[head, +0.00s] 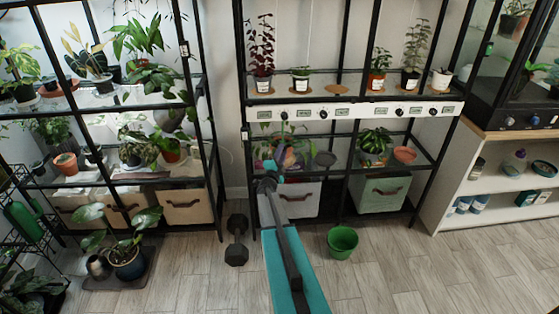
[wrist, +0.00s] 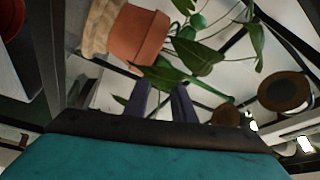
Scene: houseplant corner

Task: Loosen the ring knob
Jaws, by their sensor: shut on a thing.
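My gripper (head: 270,166) reaches toward the lower shelf of the middle rack, in front of a leafy plant. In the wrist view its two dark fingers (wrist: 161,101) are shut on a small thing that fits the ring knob. The fingertips and a leaf hide most of the knob, so its shape and turn cannot be told. A green rod (wrist: 217,95) runs just beyond the fingertips. Green leaves (wrist: 197,54) hang close over them.
A terracotta pot (wrist: 140,38) is close by in the wrist view. A white panel (head: 360,113) with several black knobs crosses the rack above. A green bucket (head: 342,242) and a dumbbell (head: 237,240) stand on the floor. Floor at the right is clear.

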